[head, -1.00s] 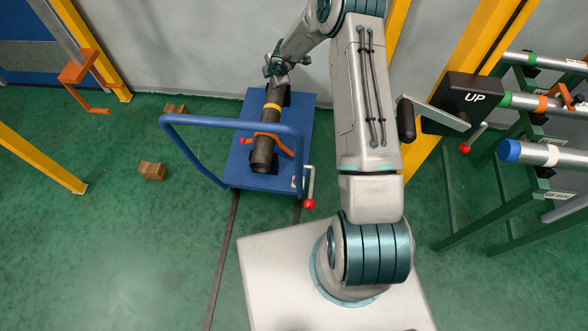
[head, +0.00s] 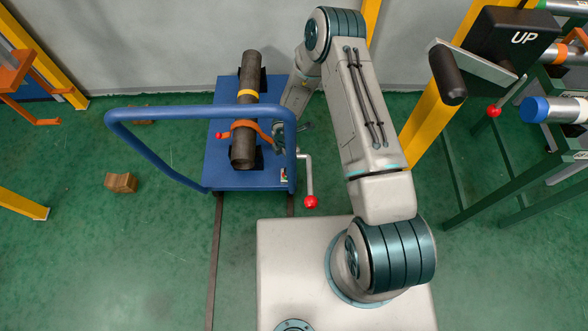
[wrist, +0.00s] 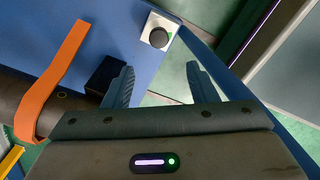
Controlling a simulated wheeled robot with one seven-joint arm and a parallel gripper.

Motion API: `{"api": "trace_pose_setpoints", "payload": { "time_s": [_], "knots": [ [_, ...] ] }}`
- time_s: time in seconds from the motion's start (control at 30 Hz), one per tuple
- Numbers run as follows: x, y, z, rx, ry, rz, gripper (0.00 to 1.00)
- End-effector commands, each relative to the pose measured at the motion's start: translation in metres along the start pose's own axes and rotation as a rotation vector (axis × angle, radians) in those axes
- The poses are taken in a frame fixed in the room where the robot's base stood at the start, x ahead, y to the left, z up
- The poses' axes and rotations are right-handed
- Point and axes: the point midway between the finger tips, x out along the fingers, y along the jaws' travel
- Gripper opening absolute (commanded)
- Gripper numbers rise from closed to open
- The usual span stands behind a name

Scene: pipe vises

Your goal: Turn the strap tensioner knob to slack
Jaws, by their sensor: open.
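A brown pipe (head: 246,105) lies on a blue cart (head: 222,171), with an orange strap (head: 242,125) over it. The strap also shows in the wrist view (wrist: 55,80). A dark round knob (wrist: 158,38) sits on a small white plate with a green mark, at the cart's edge. In the head view the plate (head: 285,175) is small, at the cart's near right corner. My gripper (wrist: 159,68) is open and empty. In the wrist view the knob appears beyond the gap between the fingertips, apart from them. In the head view the cart's handle partly hides my gripper (head: 290,130).
The cart's blue handle (head: 195,112) arches beside my gripper. A crank with a red ball (head: 310,202) stands at the cart's right. A black UP box (head: 515,45) and green pipe racks are at right. A wooden block (head: 121,183) lies on open floor at left.

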Motion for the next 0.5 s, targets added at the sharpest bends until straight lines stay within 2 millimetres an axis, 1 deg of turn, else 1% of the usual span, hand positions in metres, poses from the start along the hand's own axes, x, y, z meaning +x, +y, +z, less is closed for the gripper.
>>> {"api": "trace_pose_setpoints", "payload": {
  "time_s": [0.03, 0.3, 0.5],
  "knots": [
    [0.013, -0.001, 0.001, 0.001, -0.001, -0.003, 0.52],
    [0.068, -0.001, 0.002, 0.004, -0.001, -0.002, 0.52],
    [0.098, 0.0, 0.001, 0.002, 0.0, -0.001, 0.52]
  ]
}}
